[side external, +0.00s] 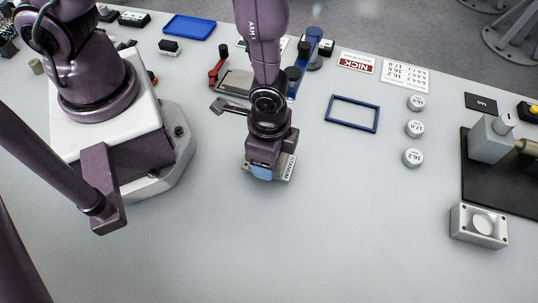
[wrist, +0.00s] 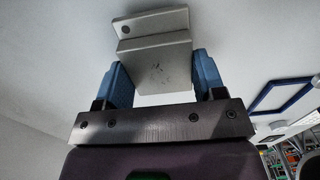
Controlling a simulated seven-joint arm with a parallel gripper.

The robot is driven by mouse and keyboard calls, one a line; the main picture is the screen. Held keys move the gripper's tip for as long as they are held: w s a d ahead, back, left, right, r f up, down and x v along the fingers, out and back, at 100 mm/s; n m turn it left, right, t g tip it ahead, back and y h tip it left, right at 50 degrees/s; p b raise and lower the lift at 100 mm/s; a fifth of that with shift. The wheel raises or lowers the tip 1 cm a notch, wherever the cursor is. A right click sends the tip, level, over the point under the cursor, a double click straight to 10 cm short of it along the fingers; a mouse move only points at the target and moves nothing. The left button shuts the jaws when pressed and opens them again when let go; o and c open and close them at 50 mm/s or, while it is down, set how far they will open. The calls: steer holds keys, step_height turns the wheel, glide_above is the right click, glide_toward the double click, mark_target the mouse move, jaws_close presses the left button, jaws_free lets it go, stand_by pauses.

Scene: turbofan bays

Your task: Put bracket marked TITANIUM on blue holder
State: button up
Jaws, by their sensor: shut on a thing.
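The bracket marked TITANIUM (side external: 287,168) is a grey stepped metal piece at the middle of the table in the side external view. My gripper (side external: 262,172) is shut on it, and the lettering shows on its right side. In the wrist view the bracket (wrist: 157,50) sits between the two blue fingers of my gripper (wrist: 160,80). I cannot tell whether the bracket touches the table. A blue rectangular frame (side external: 330,112), which looks like the blue holder, lies flat to the right of my gripper. It also shows in the wrist view (wrist: 256,106).
Three round labelled weights (side external: 413,129) stand right of the blue frame. A NICK card (side external: 356,63) and a number sheet (side external: 405,78) lie behind it. A metal block (side external: 479,226) and black mat (side external: 515,185) are far right. The front table is clear.

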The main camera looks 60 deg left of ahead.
step_height(320, 180, up, 9)
steer(key=shift+f, duration=0.15)
steer(key=w, duration=1.1)
glide_toward(353, 114)
step_height(353, 114, down, 6)
steer(key=shift+f, duration=0.25)
steer(key=shift+f, duration=0.2)
steer(key=o, duration=1.2)
